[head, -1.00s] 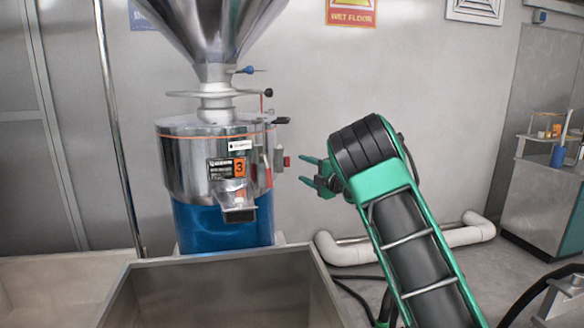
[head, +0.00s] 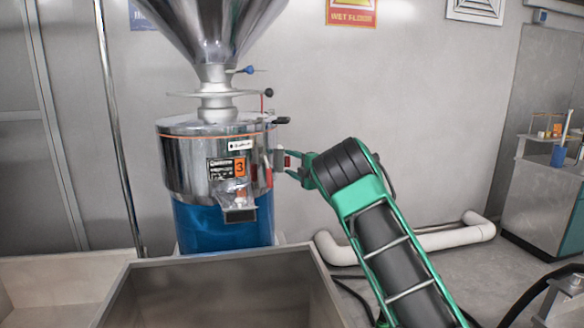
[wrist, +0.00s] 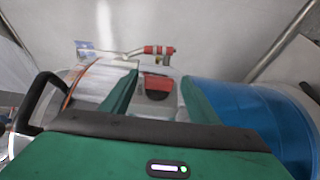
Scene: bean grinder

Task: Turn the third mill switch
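The mill (head: 190,165) marked with an orange 3 has a steel drum over a blue base. Its switch (head: 287,161) is a small red part on a grey box at the drum's right side. My gripper (head: 291,165) is at this switch, its fingers reaching in from the right. In the wrist view, the red switch (wrist: 157,84) with a dark part below it shows between the two green fingers (wrist: 157,98). The fingers are apart, one on each side of the switch. I cannot tell whether either finger touches it.
A large steel bin (head: 225,280) stands in front of the mill. A steel hopper (head: 212,30) sits above the drum. A black handle (head: 281,120) sticks out above the switch. A white pipe (head: 440,237) runs along the wall at right. Open wall lies right of the mill.

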